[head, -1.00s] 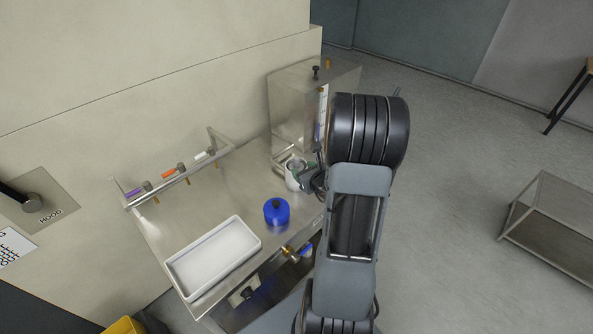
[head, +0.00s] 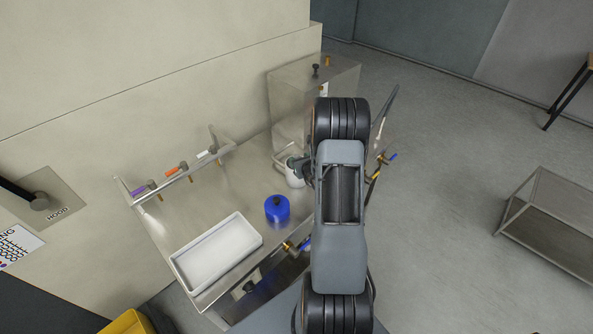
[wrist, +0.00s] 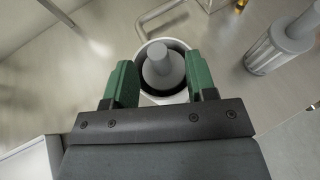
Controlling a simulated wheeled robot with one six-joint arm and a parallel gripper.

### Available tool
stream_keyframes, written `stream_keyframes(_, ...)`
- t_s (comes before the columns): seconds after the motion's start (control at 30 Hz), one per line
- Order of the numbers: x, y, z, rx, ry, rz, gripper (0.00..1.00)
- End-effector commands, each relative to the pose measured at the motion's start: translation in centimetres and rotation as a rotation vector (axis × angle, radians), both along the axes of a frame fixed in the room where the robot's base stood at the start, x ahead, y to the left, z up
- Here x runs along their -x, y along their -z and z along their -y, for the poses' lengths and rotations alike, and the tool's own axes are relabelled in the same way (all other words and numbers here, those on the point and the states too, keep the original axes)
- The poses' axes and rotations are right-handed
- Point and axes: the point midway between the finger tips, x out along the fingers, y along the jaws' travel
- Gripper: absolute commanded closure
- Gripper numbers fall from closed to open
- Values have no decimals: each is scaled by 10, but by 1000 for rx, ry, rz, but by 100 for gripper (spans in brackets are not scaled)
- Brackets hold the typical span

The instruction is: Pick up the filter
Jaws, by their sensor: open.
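My gripper (wrist: 161,68) is open, with one green finger on each side of a grey stepped knob (wrist: 161,62). The knob stands inside a round white cup (wrist: 146,53) with a dark inside. I see a gap between the fingers and the knob. At the right of the wrist view lies a grey ribbed cylinder with a thick grey stem (wrist: 268,50), outside the fingers. I cannot tell for certain which of these two is the filter. In the head view my gripper (head: 303,168) is at the white cup (head: 291,178), partly hiding it.
On the steel bench (head: 235,185) stand a blue round container (head: 277,208), a white tray (head: 215,252) and a rail with coloured valves (head: 180,178). A steel box (head: 297,105) rises behind the cup. Bare bench lies between the rail and the cup.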

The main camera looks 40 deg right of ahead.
Motion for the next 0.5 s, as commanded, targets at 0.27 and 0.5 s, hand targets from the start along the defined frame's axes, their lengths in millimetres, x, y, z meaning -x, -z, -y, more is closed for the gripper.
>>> stream_keyframes(0.27, -29, 10, 4, 0, -1, 0, 48)
stream_keyframes(0.5, -33, 13, 6, -1, 0, 0, 48)
